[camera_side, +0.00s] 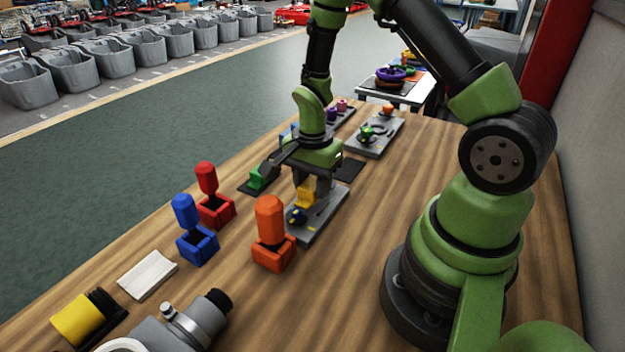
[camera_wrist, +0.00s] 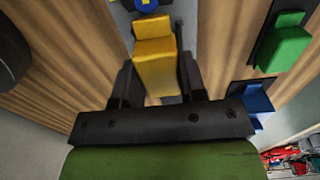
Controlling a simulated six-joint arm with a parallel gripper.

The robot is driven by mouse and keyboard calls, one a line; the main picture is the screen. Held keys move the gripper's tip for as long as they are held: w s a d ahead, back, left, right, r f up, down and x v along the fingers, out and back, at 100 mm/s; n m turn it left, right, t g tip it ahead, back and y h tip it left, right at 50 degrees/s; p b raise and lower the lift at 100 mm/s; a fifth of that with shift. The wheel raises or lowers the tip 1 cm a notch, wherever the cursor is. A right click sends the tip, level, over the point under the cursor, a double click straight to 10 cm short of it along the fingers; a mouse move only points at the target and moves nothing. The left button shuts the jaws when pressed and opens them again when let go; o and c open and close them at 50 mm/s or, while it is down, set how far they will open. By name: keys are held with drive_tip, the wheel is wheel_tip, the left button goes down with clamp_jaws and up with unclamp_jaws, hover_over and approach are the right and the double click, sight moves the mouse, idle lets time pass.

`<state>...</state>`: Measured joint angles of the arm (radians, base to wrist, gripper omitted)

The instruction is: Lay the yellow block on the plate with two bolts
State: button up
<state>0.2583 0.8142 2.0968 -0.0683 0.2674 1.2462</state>
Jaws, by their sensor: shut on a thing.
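The yellow block (camera_wrist: 155,58) has a stepped shape and sits between the two fingers of my gripper (camera_wrist: 160,85) in the wrist view. In the side view the yellow block (camera_side: 305,197) is under my gripper (camera_side: 308,185), over the grey plate (camera_side: 322,215). The gripper is shut on the block. A blue round part with yellow on it (camera_side: 297,216) is at the near end of this plate; it also shows at the top of the wrist view (camera_wrist: 147,4). I cannot tell whether the block touches the plate. The bolts are not clearly seen.
An orange holder (camera_side: 272,250) stands close to the plate's near end. Blue (camera_side: 197,245) and red (camera_side: 216,209) holders stand to the left. A green block (camera_side: 259,178) lies left of my gripper. Another grey plate (camera_side: 382,142) with parts lies behind. The wood at right is clear.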

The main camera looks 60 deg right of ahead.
drive_tip(key=shift+f, duration=0.25)
drive_tip(key=shift+f, duration=0.25)
drive_tip(key=shift+f, duration=0.75)
idle(1.5)
drive_tip(key=o, duration=1.6)
drive_tip(key=shift+o, duration=0.2)
drive_tip(key=shift+r, duration=3.55)
